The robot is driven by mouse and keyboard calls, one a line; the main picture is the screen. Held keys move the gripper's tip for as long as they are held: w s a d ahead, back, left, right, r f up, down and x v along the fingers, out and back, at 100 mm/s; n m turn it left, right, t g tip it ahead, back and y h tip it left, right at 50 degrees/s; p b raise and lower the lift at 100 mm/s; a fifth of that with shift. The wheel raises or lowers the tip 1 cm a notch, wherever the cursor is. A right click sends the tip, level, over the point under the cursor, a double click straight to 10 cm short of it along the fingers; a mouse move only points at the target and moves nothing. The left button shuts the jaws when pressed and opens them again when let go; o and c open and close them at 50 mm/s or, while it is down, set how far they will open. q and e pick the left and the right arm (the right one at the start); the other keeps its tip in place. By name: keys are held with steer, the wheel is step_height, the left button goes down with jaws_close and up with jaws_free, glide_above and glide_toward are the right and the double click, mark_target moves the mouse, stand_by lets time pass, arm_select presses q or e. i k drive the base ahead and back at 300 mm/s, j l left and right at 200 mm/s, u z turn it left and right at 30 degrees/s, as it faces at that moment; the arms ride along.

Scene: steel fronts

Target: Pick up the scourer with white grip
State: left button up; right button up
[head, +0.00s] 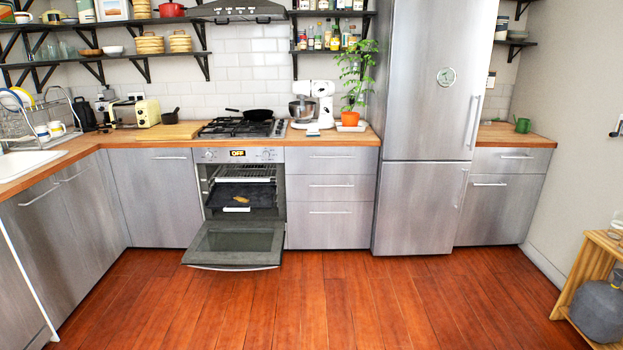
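I cannot clearly make out a scourer with a white grip. Inside the open oven (243,172), a small orange-brown item (241,200) lies on the dark tray, and a small white patch (237,209) shows just below it. Both are too small to identify. The oven door (235,240) is folded down, low over the floor. Neither of my grippers shows in the head view.
The wooden counter holds a cream toaster (147,112), a black pan (257,114) on the hob, a white mixer (322,100) and a potted plant (350,118). A steel fridge (425,130) stands right. The wooden floor (330,300) is clear in front.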

mark_target(312, 131)
steer(key=i, duration=1.7)
steer(key=i+z, duration=0.25)
steer(key=i, duration=0.6)
steer(key=i+z, duration=0.25)
steer(key=i, duration=0.6)
